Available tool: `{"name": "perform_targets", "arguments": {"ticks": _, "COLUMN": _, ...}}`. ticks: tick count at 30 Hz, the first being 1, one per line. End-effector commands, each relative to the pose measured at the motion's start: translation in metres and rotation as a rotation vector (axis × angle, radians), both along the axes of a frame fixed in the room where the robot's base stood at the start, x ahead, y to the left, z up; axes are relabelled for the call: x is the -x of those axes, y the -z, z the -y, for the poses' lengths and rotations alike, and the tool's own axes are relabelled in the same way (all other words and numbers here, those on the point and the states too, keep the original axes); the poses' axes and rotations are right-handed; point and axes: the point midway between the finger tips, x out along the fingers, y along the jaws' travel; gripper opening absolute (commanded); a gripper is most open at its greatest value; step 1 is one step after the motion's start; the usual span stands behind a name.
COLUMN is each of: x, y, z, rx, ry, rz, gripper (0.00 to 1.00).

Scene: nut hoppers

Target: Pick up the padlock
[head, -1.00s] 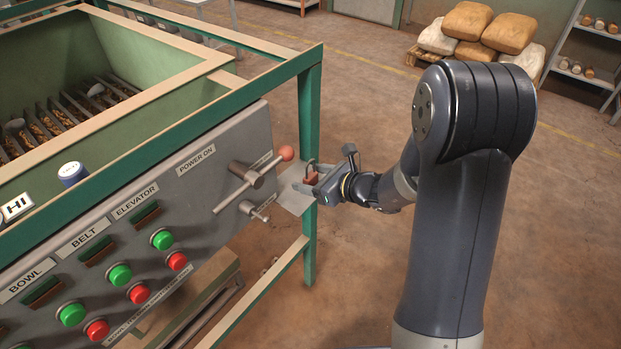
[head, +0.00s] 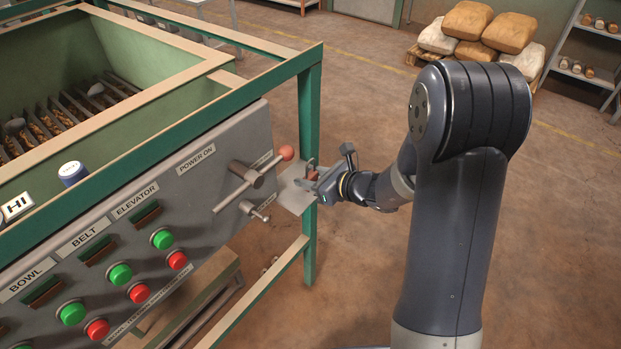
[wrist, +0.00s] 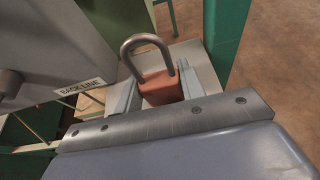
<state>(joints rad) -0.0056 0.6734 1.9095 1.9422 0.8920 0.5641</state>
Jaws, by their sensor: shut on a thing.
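The padlock has a red-brown body and a grey metal shackle. In the wrist view the padlock (wrist: 160,87) stands upright between my fingers, with its shackle upward. In the head view the padlock (head: 312,175) is small and partly hidden by my gripper. My gripper (head: 312,184) is beside the right end of the control panel, at a small grey shelf plate (head: 294,197). In the wrist view my gripper (wrist: 158,95) is shut on the padlock body, one finger on each side. I cannot tell whether the padlock still touches the plate.
The grey control panel (head: 205,215) with buttons and a red-knobbed lever (head: 250,180) is close on the left. A green frame post (head: 309,150) stands right behind the plate. Sacks (head: 480,30) lie on a pallet at the back. Open floor is at right.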

Motion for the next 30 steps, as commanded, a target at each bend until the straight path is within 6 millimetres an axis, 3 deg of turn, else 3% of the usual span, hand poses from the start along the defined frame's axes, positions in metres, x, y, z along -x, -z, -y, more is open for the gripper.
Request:
{"name": "perform_targets", "arguments": {"ticks": 8, "x": -0.001, "y": -0.011, "z": 0.0, "rx": 0.0, "ry": 0.0, "rz": 0.004, "gripper": 0.13}}
{"name": "perform_targets", "arguments": {"ticks": 21, "x": 0.0, "y": -0.089, "z": 0.0, "rx": 0.0, "ry": -0.001, "rz": 0.005, "gripper": 0.13}}
{"name": "perform_targets", "arguments": {"ticks": 30, "x": 0.0, "y": -0.101, "z": 0.0, "rx": 0.0, "ry": 0.0, "rz": 0.0, "gripper": 0.13}}
